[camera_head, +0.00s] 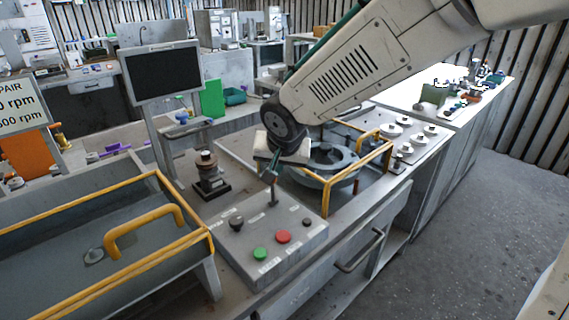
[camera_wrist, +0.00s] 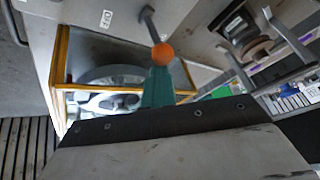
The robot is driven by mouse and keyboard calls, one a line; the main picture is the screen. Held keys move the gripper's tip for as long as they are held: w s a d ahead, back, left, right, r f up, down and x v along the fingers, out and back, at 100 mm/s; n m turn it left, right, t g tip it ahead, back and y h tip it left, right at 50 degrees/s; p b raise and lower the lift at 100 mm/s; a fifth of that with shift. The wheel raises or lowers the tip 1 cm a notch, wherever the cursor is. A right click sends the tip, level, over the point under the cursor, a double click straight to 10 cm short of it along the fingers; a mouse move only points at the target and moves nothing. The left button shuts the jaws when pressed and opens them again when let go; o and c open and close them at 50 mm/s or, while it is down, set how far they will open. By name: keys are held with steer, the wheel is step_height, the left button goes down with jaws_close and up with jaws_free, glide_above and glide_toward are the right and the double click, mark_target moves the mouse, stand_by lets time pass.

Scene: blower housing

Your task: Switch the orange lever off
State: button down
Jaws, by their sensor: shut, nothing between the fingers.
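The lever shows in the wrist view as a thin grey rod ending in an orange ball (camera_wrist: 162,53). In the head view its dark rod (camera_head: 273,195) rises from the back of the grey control panel (camera_head: 238,252), and its top is mostly hidden by my gripper. My gripper (camera_head: 271,171) hangs over the panel at the lever's top. In the wrist view my gripper's teal fingers (camera_wrist: 159,76) are shut and empty, with their tips right by the ball. I cannot tell whether they touch it. A small label (camera_wrist: 106,19) appears to read OFF.
The panel also carries a green button (camera_head: 260,253), a red button (camera_head: 283,237) and a black knob (camera_head: 236,222). A yellow-railed frame (camera_head: 375,150) with a round grey housing (camera_head: 330,160) stands close behind. A yellow-edged tray (camera_head: 60,225) is at left. Open floor (camera_head: 480,240) lies right.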

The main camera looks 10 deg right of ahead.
steer(key=shift+s+d+f, duration=0.25)
steer(key=shift+s+d, duration=0.1)
steer(key=shift+s, duration=0.3)
steer(key=shift+s+d+f, duration=0.25)
steer(key=shift+s+d, duration=0.1)
steer(key=shift+s, duration=0.3)
steer(key=shift+a, duration=0.25)
steer(key=shift+w+d+r, duration=0.1)
steer(key=shift+d+r, duration=0.05)
steer(key=shift+r, duration=0.35)
steer(key=shift+w+d+r, duration=0.1)
steer(key=shift+r, duration=0.35)
